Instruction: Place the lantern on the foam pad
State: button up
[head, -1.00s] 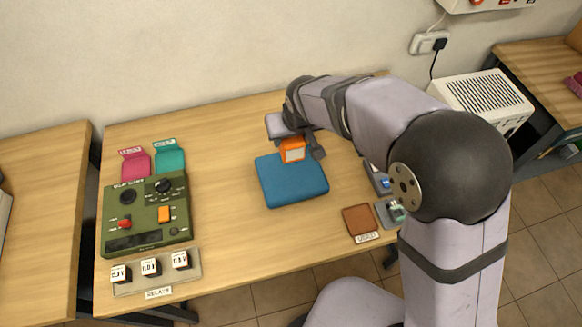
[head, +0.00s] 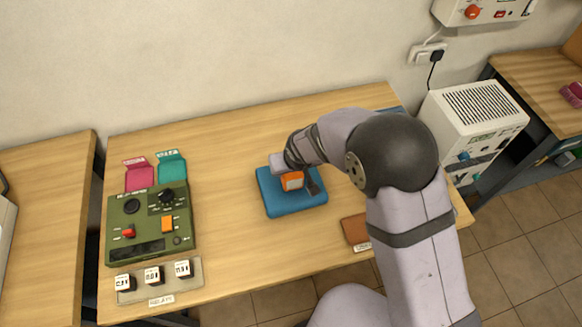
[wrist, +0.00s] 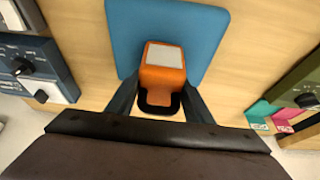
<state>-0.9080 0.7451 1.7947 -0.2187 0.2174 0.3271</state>
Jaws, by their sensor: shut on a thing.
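The lantern (head: 292,181) is orange with a pale front panel. My gripper (head: 297,183) is shut on it, with one finger on each side of it in the wrist view (wrist: 161,98). The lantern (wrist: 163,72) is over the blue foam pad (head: 285,208), inside the pad's outline in the head view. The pad (wrist: 207,35) also fills the top middle of the wrist view. I cannot tell whether the lantern's base touches the pad. My gripper and arm hide part of the pad's far right side.
A green control box (head: 150,225) stands at the left of the table, with pink (head: 138,177) and teal (head: 172,167) pieces behind it and a relay tray (head: 190,287) in front. A brown pad (head: 354,229) lies at the right. The table between box and foam pad is clear.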

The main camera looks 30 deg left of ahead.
jog(key=shift+f, duration=0.15)
jog(key=shift+f, duration=0.1)
jog(key=o, duration=1.3)
jog(key=shift+f, duration=0.1)
jog(key=shift+s+d+r, duration=0.1)
jog(key=shift+r, duration=0.55)
jog(key=b+v, duration=0.2)
jog(key=v, duration=0.9)
